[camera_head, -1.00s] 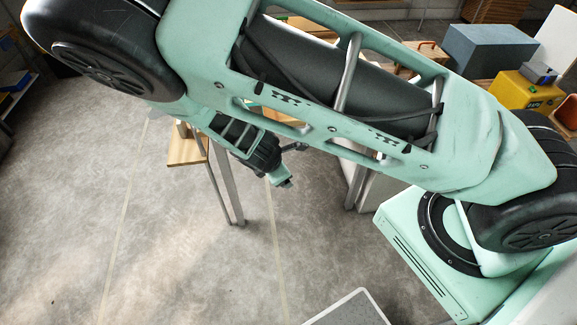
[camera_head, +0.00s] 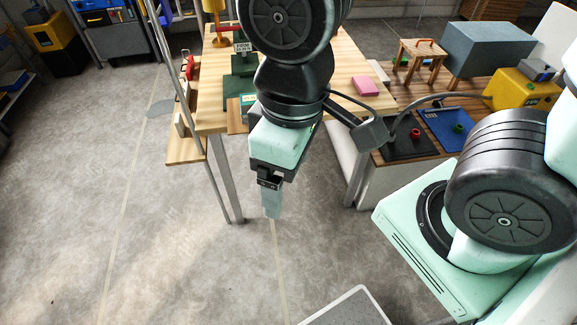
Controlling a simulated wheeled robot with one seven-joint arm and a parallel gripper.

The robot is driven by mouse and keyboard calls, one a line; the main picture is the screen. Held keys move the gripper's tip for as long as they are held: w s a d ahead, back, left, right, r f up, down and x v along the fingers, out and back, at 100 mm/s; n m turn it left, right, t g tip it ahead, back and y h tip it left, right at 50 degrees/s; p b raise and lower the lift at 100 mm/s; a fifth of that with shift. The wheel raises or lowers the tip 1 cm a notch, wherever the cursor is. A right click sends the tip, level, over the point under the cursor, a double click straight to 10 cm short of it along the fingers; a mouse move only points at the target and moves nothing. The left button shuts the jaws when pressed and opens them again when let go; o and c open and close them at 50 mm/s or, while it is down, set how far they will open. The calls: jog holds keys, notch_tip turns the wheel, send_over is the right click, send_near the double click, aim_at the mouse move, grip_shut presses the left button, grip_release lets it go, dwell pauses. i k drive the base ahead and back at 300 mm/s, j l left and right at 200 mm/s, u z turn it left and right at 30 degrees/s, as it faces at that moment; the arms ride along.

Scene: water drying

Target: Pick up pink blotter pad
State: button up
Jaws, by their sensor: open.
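The pink blotter pad (camera_head: 366,86) is a small pink block lying on the wooden table, toward its right side. My gripper (camera_head: 271,212) hangs pointing down in front of the table's near edge, over the floor. It is left of the pad and nearer to me, well apart from it. Its fingers are seen nearly edge-on and hold nothing that I can see.
The wooden table (camera_head: 340,62) also bears a sign, green blocks (camera_head: 238,64) and a yellow stand (camera_head: 217,18), left of my arm. At right, a lower bench holds a blue tray (camera_head: 447,122), a black board (camera_head: 408,150) and a yellow box (camera_head: 520,88).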

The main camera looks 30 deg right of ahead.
aim_at(363, 84)
jog(key=i+j+z, duration=0.15)
jog(key=i, duration=0.3)
jog(key=i+j+z, duration=0.2)
jog(key=i, duration=0.2)
jog(key=i+j+z, duration=0.15)
jog(key=i+j, duration=0.15)
jog(key=i+z, duration=0.1)
jog(key=z, duration=1.25)
